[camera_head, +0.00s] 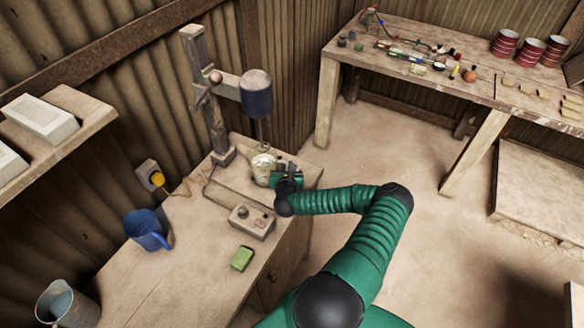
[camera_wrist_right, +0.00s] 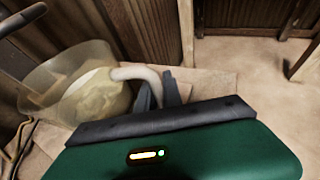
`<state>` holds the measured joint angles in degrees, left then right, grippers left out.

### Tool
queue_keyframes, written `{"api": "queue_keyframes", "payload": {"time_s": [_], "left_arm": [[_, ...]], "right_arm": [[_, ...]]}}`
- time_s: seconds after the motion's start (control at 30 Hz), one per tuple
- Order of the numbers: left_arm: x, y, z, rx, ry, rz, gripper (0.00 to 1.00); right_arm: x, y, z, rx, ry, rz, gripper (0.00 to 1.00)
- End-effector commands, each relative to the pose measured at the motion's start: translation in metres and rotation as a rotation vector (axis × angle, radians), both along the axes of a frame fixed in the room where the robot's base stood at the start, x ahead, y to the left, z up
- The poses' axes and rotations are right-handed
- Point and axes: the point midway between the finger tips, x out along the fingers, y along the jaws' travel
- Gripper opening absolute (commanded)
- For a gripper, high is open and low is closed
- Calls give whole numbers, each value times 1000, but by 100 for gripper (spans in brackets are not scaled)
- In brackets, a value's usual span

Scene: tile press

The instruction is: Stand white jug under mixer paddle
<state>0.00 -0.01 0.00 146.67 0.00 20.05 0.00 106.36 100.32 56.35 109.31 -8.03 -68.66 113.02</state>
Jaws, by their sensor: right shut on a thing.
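The white jug (camera_head: 262,168) stands on the bench at the foot of the mixer, below its dark blue motor head (camera_head: 257,95). In the right wrist view the jug (camera_wrist_right: 75,95) is translucent, with pale contents inside and a curved white handle. My right gripper (camera_wrist_right: 160,90) is shut on that handle, to the right of the jug body. In the head view the right gripper (camera_head: 286,172) is beside the jug. The mixer's thin shaft (camera_head: 261,132) comes down over the jug; the paddle's end is hidden. My left gripper is not in view.
A control box (camera_head: 251,221) and a green sponge (camera_head: 242,258) lie on the bench in front. A blue jug (camera_head: 147,230) and a grey bucket (camera_head: 66,304) stand at the left.

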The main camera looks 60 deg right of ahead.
Motion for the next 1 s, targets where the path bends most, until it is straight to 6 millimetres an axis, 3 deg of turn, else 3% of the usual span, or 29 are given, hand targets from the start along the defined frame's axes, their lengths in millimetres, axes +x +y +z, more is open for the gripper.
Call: {"api": "queue_keyframes", "payload": {"time_s": [0.87,0.9,1.0], "left_arm": [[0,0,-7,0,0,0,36],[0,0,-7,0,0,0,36],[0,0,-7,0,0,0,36]], "right_arm": [[-2,1,-9,4,1,1,0],[-2,1,-10,5,2,1,16],[-1,1,-9,4,1,1,29]]}}
